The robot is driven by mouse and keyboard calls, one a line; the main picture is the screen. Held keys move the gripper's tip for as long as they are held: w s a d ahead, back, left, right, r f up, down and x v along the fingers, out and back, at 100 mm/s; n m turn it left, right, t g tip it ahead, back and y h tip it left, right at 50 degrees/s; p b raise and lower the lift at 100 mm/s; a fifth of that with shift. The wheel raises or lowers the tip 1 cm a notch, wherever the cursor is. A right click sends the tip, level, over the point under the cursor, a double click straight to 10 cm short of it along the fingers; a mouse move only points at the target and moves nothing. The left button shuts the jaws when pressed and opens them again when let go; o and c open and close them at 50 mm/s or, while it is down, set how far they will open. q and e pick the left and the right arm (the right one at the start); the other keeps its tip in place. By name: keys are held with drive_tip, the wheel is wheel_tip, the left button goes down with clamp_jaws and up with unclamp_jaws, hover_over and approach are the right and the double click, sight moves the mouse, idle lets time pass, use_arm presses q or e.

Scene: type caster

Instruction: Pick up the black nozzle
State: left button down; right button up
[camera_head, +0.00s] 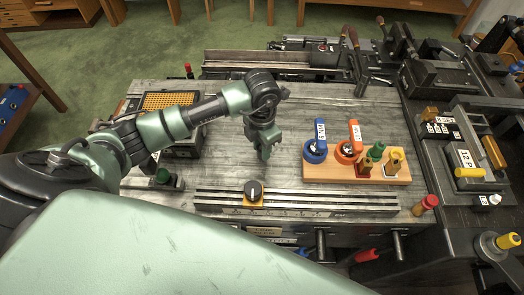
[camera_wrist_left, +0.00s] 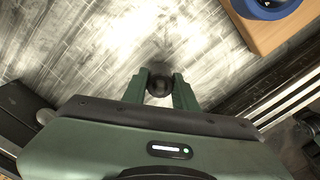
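My left gripper (camera_head: 265,152) points down over the grey metal table, left of the wooden block. In the left wrist view its two green fingers (camera_wrist_left: 160,82) stand apart, with a dark round thing, seemingly the black nozzle (camera_wrist_left: 158,88), between them. It fills most of the gap; I cannot tell whether the fingers press on it or whether it is lifted. In the head view the nozzle is hidden by the gripper. My right gripper is not in view.
A wooden block (camera_head: 319,176) right of the gripper holds blue and orange rings and several small coloured pieces. An orange-topped box (camera_head: 168,101) is at the left. The table behind the gripper is clear.

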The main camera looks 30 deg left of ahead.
use_arm(q)
drive_tip(key=shift+r, duration=0.15)
drive_tip(key=shift+r, duration=0.25)
wheel_tip(320, 180, up, 10)
drive_tip(key=b, duration=0.3)
drive_tip(key=shift+w+f, duration=0.15)
drive_tip(key=shift+f, duration=0.1)
wheel_tip(320, 180, up, 10)
drive_tip(key=shift+f, duration=0.15)
